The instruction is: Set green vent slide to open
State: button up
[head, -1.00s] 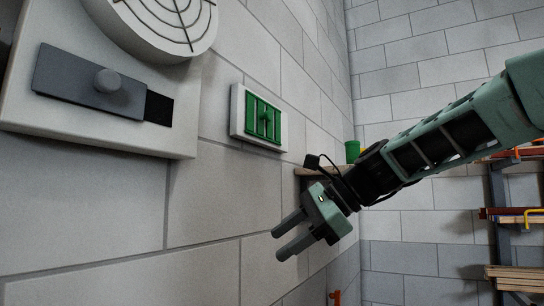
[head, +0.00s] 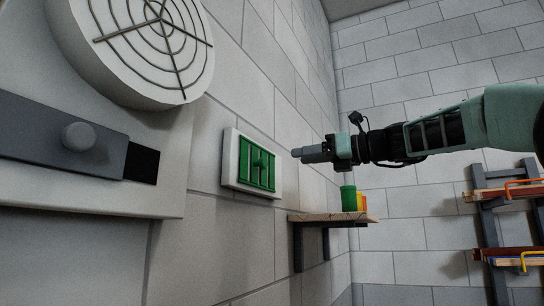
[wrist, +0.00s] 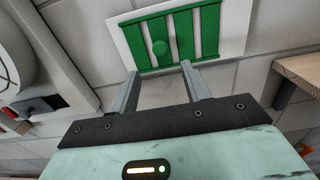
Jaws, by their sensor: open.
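My gripper (head: 296,153) is to the right of the vent in the head view, pointing at the wall, apart from the slide. In the wrist view my gripper (wrist: 160,68) has its two fingers spread, with nothing between them.
A grey slide with a knob (head: 78,137) and a round white grille (head: 150,45) are on the wall at left. A wooden shelf (head: 325,218) with a green cup (head: 349,198) juts out below my gripper. A rack (head: 500,230) stands at right.

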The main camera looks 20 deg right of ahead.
aim_at(266, 161)
jog(key=p+x, duration=0.2)
jog(key=x, duration=0.7)
jog(key=shift+w+a+p, duration=0.15)
jog(key=shift+a+p, duration=0.05)
jog(key=shift+p, duration=0.2)
